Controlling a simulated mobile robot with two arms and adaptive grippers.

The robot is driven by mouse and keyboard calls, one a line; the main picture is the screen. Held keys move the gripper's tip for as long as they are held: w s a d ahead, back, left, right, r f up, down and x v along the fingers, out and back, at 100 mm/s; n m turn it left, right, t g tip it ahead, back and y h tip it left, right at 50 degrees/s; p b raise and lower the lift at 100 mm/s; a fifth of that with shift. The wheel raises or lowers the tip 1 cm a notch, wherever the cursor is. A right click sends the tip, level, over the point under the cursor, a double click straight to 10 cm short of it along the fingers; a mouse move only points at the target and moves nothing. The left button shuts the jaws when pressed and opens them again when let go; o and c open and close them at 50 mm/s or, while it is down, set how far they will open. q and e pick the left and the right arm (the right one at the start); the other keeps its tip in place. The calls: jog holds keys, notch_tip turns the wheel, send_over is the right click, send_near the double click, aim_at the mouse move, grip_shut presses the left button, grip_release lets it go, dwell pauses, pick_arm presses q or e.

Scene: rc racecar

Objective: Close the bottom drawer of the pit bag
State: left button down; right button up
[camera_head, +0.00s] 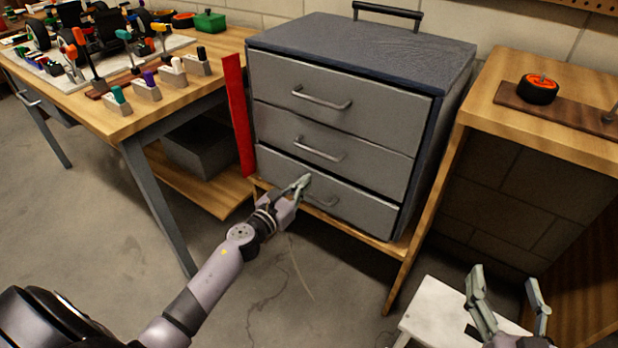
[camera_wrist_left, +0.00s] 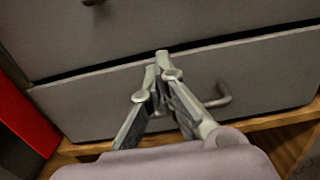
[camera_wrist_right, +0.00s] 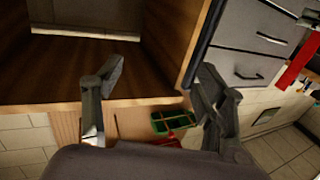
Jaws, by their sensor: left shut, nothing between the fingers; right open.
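The grey pit bag (camera_head: 340,125) has three stacked drawers with metal bar handles and stands on a low wooden shelf. Its bottom drawer (camera_head: 360,207) looks nearly flush with the drawers above, with a dark gap along its top edge. The bottom drawer also shows in the left wrist view (camera_wrist_left: 270,75). My left gripper (camera_head: 303,182) is shut and empty, with its tips at or very near the drawer front, left of the handle (camera_head: 322,200). Whether the tips touch is unclear. My right gripper (camera_head: 505,275) is open and empty at the lower right, away from the bag.
A workbench (camera_head: 125,125) with a car chassis and tools stands left. A red upright panel (camera_head: 238,115) is beside the bag's left side. A wooden bench (camera_head: 545,125) with an orange-hubbed wheel (camera_head: 538,88) stands right. A white stool (camera_head: 440,315) is under my right gripper.

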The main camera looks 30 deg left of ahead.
aim_at(313, 171)
pick_arm(q)
jog(key=shift+w+d, duration=0.15)
jog(key=shift+w, duration=1)
jog(key=shift+w+d, duration=0.1)
jog(key=shift+w, duration=0.25)
pick_arm(e)
jog(key=shift+a+r+t+y, duration=0.1)
jog(key=shift+r+t+y, duration=0.2)
jog(key=shift+r, duration=0.4)
pick_arm(q)
jog(key=shift+w, duration=0.35)
jog(key=shift+w+r+b, duration=0.1)
jog(key=shift+w+b, duration=0.45)
jog(key=shift+w, duration=0.3)
jog(key=shift+r, duration=0.15)
pick_arm(e)
jog(key=r, duration=0.1)
jog(key=r+t, duration=0.2)
jog(key=r, duration=0.1)
jog(key=shift+s+a+y, duration=0.25)
jog(key=shift+s+y, duration=0.05)
jog(key=shift+s, duration=0.1)
